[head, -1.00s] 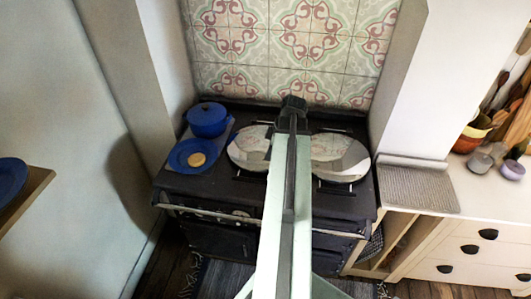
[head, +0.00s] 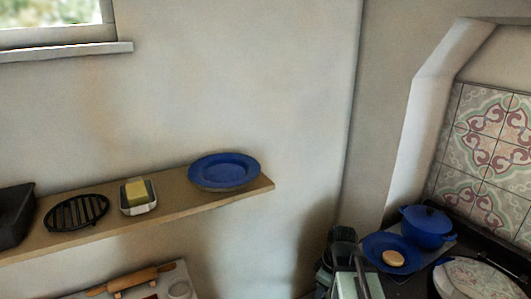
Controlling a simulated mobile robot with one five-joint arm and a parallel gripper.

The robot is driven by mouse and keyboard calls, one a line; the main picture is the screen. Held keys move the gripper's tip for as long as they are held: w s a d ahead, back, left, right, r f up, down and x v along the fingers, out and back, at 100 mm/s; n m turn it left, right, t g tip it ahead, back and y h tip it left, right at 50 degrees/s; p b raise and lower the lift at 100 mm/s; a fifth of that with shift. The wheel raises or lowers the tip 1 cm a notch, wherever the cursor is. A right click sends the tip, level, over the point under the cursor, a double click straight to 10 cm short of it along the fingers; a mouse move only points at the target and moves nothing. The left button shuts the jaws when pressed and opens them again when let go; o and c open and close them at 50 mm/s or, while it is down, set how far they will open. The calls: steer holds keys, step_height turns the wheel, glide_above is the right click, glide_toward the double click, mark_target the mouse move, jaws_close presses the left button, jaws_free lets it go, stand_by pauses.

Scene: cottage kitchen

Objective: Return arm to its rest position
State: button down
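My arm shows only at the bottom edge of the head view, right of centre. My gripper (head: 342,246) is a dark shape at the arm's far end, seen from behind. Its fingers cannot be made out, so I cannot tell whether it is open or shut, or whether it holds anything. In the picture it is left of a blue plate (head: 373,247) on the stove, which bears a round tan item (head: 393,258).
A blue lidded pot (head: 427,226) stands beside the plate on the dark stove (head: 412,287). A wall shelf (head: 108,231) holds a blue plate (head: 224,170), a butter dish (head: 138,197), a black trivet (head: 76,212) and a dark pan (head: 14,216). A rolling pin (head: 134,280) lies below.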

steer(key=shift+s+a+f+m+h+b, duration=0.1)
steer(key=shift+s+a+f+m+h, duration=0.35)
steer(key=shift+m, duration=1.3)
steer(key=shift+s+a+f+m+h+b, duration=0.2)
steer(key=shift+a+m, duration=0.45)
steer(key=shift+m, duration=1.15)
steer(key=shift+s+a+f+m+h, duration=0.25)
steer(key=shift+s+a+m, duration=0.25)
steer(key=shift+m, duration=1.25)
steer(key=shift+w, duration=0.1)
